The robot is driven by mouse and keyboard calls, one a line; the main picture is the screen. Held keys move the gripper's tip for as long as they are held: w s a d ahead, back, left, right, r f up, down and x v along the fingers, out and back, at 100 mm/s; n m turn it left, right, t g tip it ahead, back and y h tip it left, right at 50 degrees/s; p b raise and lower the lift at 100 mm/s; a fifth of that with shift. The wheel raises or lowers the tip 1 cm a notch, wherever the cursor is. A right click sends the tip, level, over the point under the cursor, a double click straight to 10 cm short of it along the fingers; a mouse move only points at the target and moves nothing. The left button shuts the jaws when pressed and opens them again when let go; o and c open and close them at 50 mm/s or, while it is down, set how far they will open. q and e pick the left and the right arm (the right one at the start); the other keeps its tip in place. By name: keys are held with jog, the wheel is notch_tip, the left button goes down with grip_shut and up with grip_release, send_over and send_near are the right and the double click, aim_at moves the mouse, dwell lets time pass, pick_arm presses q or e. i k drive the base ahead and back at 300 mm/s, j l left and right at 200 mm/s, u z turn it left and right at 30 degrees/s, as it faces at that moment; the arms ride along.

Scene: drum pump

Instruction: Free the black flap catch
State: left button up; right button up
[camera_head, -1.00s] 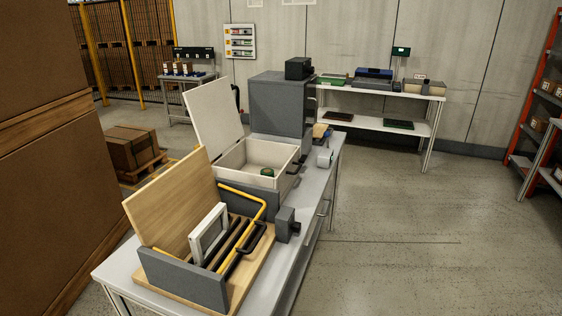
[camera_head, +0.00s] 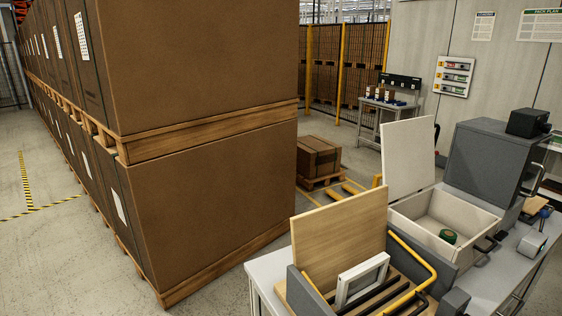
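On the grey workbench (camera_head: 265,277), a fixture with an upright wooden panel (camera_head: 338,240) stands at the bottom right. It holds a white frame (camera_head: 362,280), a yellow bent bar (camera_head: 425,265) and dark bars (camera_head: 385,302). Behind it is a pale box (camera_head: 418,230) with its lid (camera_head: 408,160) standing open and a green roll (camera_head: 448,236) inside. A black fitting (camera_head: 486,248) is on the box's right side; I cannot tell whether it is the flap catch. The fixture's lower part is cut off by the picture edge. Neither gripper is in view.
Large brown stacked cartons on pallets (camera_head: 200,210) fill the left and centre. A grey cabinet (camera_head: 494,165) with a black device (camera_head: 527,122) on top stands behind the pale box. A small carton on a pallet (camera_head: 318,157) is on the floor behind. Open floor lies at far left.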

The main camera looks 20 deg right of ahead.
aim_at(500, 237)
jog(key=l, duration=3.6)
jog(key=i, duration=0.1)
